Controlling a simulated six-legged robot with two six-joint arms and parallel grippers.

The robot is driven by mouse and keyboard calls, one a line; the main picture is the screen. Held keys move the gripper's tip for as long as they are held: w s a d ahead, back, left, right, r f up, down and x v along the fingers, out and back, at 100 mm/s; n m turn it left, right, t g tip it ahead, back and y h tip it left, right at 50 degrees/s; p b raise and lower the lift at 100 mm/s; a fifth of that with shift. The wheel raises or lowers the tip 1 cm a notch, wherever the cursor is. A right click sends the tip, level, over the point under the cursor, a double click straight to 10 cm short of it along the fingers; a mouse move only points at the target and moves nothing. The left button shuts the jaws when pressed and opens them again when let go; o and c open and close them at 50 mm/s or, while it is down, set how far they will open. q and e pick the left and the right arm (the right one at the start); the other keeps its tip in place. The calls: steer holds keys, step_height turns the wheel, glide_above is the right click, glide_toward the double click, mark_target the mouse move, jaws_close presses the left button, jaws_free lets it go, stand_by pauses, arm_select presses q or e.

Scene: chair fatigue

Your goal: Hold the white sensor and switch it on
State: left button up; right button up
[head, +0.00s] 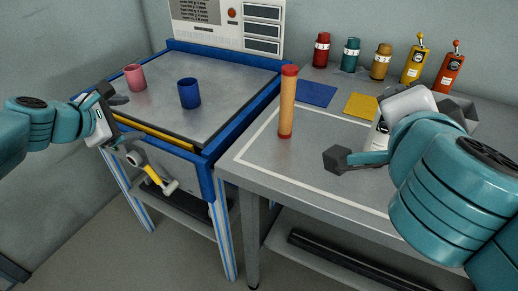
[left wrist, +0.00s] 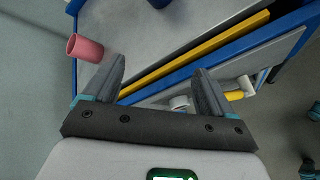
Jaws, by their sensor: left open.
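A white sensor (head: 378,138) with a dark label stands on the grey table at the right in the head view, mostly hidden behind my right arm and gripper. My right gripper (head: 398,137) is open, its dark fingertips far apart on either side of the sensor; I cannot tell whether it touches it. My left gripper (head: 119,124) is open and empty at the left front edge of the blue-framed table. In the left wrist view my left gripper (left wrist: 158,85) shows its two fingers apart with nothing between them.
A pink cup (head: 135,77) and a blue cup (head: 189,93) stand on the blue-framed table (head: 225,80). A yellow-handled tool (head: 152,174) is at its front. A tall orange-brown cylinder (head: 287,105) stands on the grey table (head: 310,170). Bottles and yellow and orange devices (head: 415,65) stand behind.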

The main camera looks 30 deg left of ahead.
arm_select(q)
steer(key=w+d+r+m+t+h, duration=0.1)
steer(key=w+d+r+h, duration=0.25)
steer(key=d, duration=0.35)
steer(key=w+d+r+m+t+h, duration=0.1)
steer(key=w+d+r+t+h, duration=0.1)
steer(key=w+d+h, duration=0.45)
steer(key=d+r+m+h, duration=0.1)
steer(key=d+r+h, duration=0.25)
steer(key=d, duration=0.75)
steer(key=d+r+m+h, duration=0.1)
steer(key=d+r+h, duration=0.25)
steer(key=d, duration=0.75)
steer(key=d+n+g, duration=0.1)
steer(key=d, duration=0.3)
steer(key=n+y, duration=0.3)
glide_toward(376, 140)
steer(key=shift+s+a+f, duration=0.1)
steer(key=shift+s+a, duration=0.15)
steer(key=shift+a, duration=0.25)
steer(key=shift+s+a+f, duration=0.1)
steer(key=shift+s+a, duration=0.1)
steer(key=shift+a, duration=0.3)
steer(key=shift+d+f, duration=0.2)
steer(key=shift+f, duration=0.05)
steer(key=shift+w+d, duration=0.25)
steer(key=shift+w, duration=0.1)
steer(key=x, duration=1.5)
steer(key=shift+w+f, duration=0.1)
steer(key=shift+w, duration=0.05)
